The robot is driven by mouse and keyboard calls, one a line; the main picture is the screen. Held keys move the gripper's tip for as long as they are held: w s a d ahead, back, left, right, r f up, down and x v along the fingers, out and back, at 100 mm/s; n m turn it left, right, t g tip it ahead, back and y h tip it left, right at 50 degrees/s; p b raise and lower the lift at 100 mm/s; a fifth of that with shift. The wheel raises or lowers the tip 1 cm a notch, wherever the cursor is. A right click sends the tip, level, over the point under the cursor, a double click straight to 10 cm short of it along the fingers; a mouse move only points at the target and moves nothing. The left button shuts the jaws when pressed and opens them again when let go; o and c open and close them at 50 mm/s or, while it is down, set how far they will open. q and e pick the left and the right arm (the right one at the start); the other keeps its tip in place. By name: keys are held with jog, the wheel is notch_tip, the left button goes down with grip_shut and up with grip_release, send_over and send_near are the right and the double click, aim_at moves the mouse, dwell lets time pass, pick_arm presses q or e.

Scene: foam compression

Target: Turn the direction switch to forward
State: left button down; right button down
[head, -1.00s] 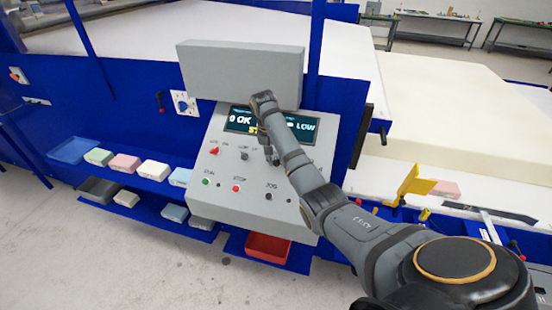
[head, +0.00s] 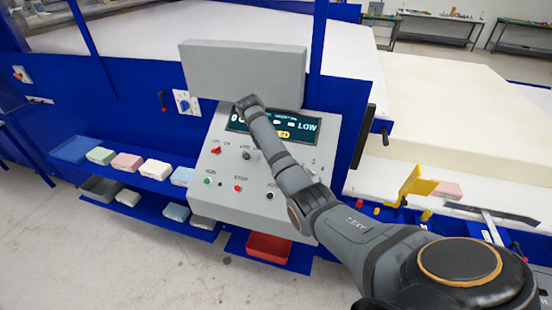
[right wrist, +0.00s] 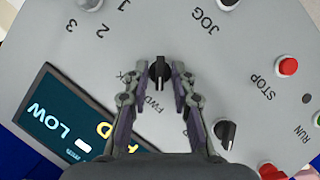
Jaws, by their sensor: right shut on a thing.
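The direction switch (right wrist: 159,72) is a small black knob on the grey panel in the right wrist view. The letters FWD are printed beside it, and another label next to it is partly covered by a finger. My right gripper (right wrist: 159,70) is shut on the knob, one finger on each side. In the head view my right arm covers the switch and the gripper. The sloping control panel (head: 210,196) stands in the middle there. My left gripper is in neither view.
A display (right wrist: 62,125) reading LOW is beside the gripper. Another black knob (right wrist: 225,132), a red STOP button (right wrist: 288,66) and a JOG control (right wrist: 228,3) are nearby. In the head view, a grey box (head: 243,75) overhangs the panel and a red bin (head: 268,247) is below.

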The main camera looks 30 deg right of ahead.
jog(key=shift+w+r, duration=0.1)
jog(key=c, duration=1.4)
grip_release()
jog(key=shift+c, duration=0.2)
jog(key=v, duration=0.3)
jog(key=shift+r, duration=0.1)
jog(key=w+a, duration=0.2)
jog(key=a, duration=0.9)
jog(key=shift+w+a, duration=0.3)
jog(key=shift+w, duration=0.05)
